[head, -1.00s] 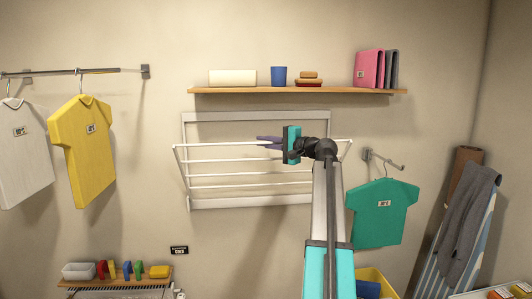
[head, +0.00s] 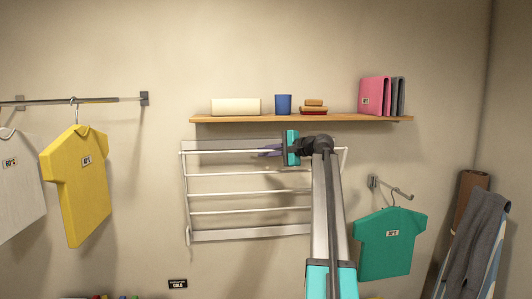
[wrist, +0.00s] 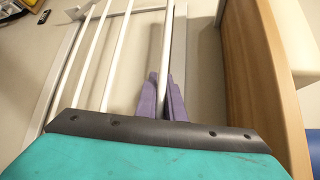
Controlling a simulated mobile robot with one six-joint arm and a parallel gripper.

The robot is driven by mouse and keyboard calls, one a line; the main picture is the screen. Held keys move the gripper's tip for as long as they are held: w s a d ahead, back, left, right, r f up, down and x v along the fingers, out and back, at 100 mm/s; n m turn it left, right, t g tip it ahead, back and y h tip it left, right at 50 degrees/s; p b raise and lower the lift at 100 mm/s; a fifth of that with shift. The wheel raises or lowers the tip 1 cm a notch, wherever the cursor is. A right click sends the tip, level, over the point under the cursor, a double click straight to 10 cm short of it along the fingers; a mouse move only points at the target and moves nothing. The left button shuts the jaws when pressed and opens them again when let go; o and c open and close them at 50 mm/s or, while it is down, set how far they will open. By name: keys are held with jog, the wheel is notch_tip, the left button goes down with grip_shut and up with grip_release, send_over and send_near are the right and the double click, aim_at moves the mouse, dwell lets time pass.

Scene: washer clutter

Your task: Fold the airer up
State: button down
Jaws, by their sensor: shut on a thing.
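The white airer (head: 245,212) is mounted on the wall below the wooden shelf. Its frame of rails is tilted up close to the wall, with the front rail near the top of the back frame. My gripper (head: 268,152) is at that front rail, right of its middle. In the wrist view, the purple fingers of my gripper (wrist: 162,100) are shut around the white front rail (wrist: 166,45). The other rails (wrist: 90,55) run beside it on the left.
The wooden shelf (head: 300,118) is just above my gripper, and its edge (wrist: 265,70) is close on the right in the wrist view. A green shirt (head: 388,243) hangs at the right, a yellow shirt (head: 75,185) at the left.

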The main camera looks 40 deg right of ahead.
jog(key=shift+w+d+f, duration=0.15)
jog(key=shift+d+f, duration=0.1)
jog(key=shift+f, duration=0.25)
jog(key=c, duration=2.2)
grip_release()
jog(key=o, duration=0.3)
jog(key=shift+w+d+f, duration=0.1)
jog(key=shift+w+d, duration=0.05)
jog(key=shift+w, duration=0.05)
jog(key=shift+o, duration=0.2)
jog(key=shift+s, duration=0.1)
jog(key=b+v, duration=0.5)
jog(key=v, duration=0.8)
jog(key=shift+s+r, duration=0.25)
jog(key=shift+s, duration=0.1)
